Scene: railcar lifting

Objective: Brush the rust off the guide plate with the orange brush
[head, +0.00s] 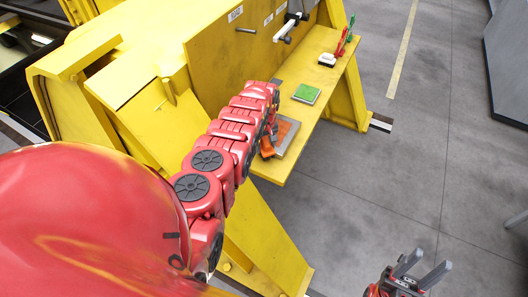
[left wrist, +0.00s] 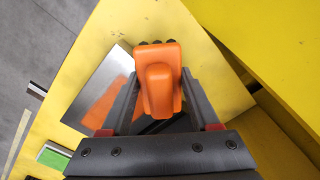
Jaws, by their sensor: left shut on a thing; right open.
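The orange brush (left wrist: 158,78) is clamped between the fingers of my left gripper (left wrist: 156,98), over the yellow shelf. In the head view the orange brush (head: 267,147) shows only partly beside the arm's end. A grey metal plate (left wrist: 88,84), which looks like the guide plate, lies on the shelf beside and under the brush. It shows also in the head view (head: 290,144), with an orange-brown patch; I cannot tell whether this is rust or reflection. Bristle contact with the plate is hidden. My right gripper (head: 431,262) is open and empty above the floor at the lower right.
A green-topped block (head: 307,93), a white-and-black item (head: 326,59) and red and green tools (head: 346,36) stand farther along the yellow shelf (head: 324,78). A yellow wall (head: 215,55) rises behind it.

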